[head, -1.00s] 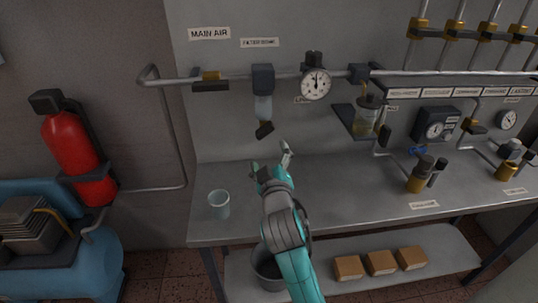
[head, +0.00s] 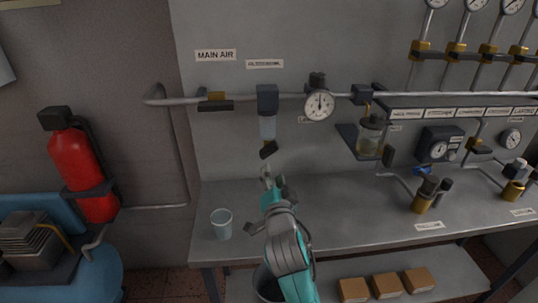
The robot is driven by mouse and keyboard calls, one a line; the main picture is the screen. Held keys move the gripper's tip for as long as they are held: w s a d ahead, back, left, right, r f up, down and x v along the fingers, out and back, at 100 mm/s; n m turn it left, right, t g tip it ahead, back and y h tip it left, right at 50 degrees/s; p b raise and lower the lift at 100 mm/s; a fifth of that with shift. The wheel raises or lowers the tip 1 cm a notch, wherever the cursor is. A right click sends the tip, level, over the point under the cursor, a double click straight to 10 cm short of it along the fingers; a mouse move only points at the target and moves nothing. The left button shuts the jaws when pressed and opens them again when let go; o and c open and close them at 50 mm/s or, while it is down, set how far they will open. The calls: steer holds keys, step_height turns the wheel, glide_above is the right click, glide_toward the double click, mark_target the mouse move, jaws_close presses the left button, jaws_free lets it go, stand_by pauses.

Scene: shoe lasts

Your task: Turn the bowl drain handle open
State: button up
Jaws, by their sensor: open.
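The filter bowl (head: 268,127) is a clear cup hanging under a dark filter head (head: 267,98) on the main air pipe. The bowl drain handle (head: 268,149) is a small dark, tilted piece at the bowl's bottom end. My gripper (head: 270,174) is open and points up at the handle from just below it. A small gap shows between the fingertips and the handle in this view; the depth between them is hard to judge. Nothing shows between the fingers.
A clear cup (head: 221,224) stands on the grey bench (head: 330,218) left of my arm. A round gauge (head: 319,105) sits right of the filter, and an oiler jar (head: 370,137) further right. A bucket (head: 266,284) is below the bench. The bench middle is clear.

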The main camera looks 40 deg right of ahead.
mark_target(269, 153)
steer(key=shift+m, duration=0.7)
steer(key=x, duration=1.1)
steer(key=shift+s, duration=0.1)
jaws_close()
